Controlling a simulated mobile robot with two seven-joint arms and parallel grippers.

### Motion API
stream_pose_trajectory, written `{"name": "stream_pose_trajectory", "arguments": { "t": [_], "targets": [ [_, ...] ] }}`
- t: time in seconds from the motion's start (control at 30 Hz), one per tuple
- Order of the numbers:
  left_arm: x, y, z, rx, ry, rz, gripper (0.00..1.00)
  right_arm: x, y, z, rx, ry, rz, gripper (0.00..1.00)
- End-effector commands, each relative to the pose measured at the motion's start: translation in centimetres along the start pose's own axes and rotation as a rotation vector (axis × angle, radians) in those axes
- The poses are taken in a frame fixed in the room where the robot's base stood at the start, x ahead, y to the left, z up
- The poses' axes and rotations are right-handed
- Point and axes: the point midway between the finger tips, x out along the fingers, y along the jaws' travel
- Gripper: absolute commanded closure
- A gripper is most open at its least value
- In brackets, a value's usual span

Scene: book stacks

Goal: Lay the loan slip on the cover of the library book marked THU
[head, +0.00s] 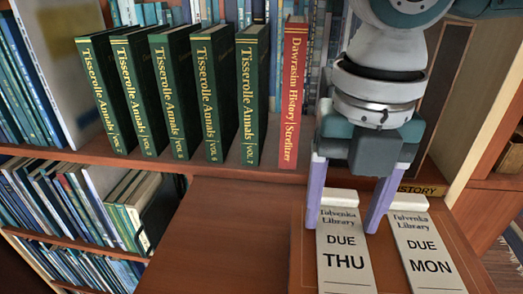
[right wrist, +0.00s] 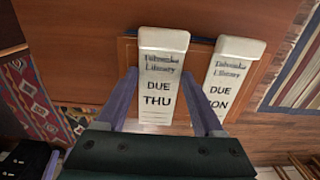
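A white card printed "Talvenka Library DUE THU" (head: 344,250) lies flat on a brown panel (head: 390,275) with a thin border line. It has a thick pale block at its far end. It also shows in the right wrist view (right wrist: 160,85). A similar card marked DUE MON (head: 428,250) lies to its right. My right gripper (head: 342,229) points down, its purple fingers open on either side of the THU card. In the right wrist view the gripper (right wrist: 160,73) holds nothing; I cannot tell if a finger touches the card. No separate book marked THU is seen.
Several upright green Tisserolle Annals volumes (head: 207,95) and a red Dawrasim History book (head: 292,95) stand on the shelf behind. Lower shelves at left hold more books (head: 130,205). The brown surface left of the panel (head: 225,240) is bare. A patterned rug (right wrist: 35,95) shows below.

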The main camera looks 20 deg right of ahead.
Motion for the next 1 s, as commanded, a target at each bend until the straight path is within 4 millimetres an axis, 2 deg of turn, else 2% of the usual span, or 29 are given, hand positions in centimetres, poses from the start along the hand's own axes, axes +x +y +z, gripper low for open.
{"name": "stream_pose_trajectory", "arguments": {
  "t": [0.03,0.23,0.47,0.57,0.67,1.0],
  "targets": [
    [0.0,0.0,0.0,0.001,0.000,-0.001,0.44,0.0,0.0,0.0,0.000,0.000,0.000,0.24],
    [0.0,-0.2,0.0,0.007,-0.001,-0.005,0.44,0.0,0.0,0.0,0.000,0.000,0.000,0.03],
    [0.0,-0.2,0.0,0.009,-0.001,-0.007,0.44,-0.1,0.0,0.0,-0.001,0.000,0.001,0.03],
    [0.0,-0.2,0.0,0.009,-0.001,-0.007,0.44,-0.7,0.1,0.0,-0.001,-0.001,0.003,0.03],
    [0.0,-0.2,0.0,0.009,-0.001,-0.007,0.44,-2.2,0.1,0.1,-0.001,-0.003,0.004,0.03],
    [0.0,-0.2,0.0,0.006,0.000,-0.005,0.44,-9.7,0.1,0.1,0.000,-0.004,0.005,0.03]
  ]
}}
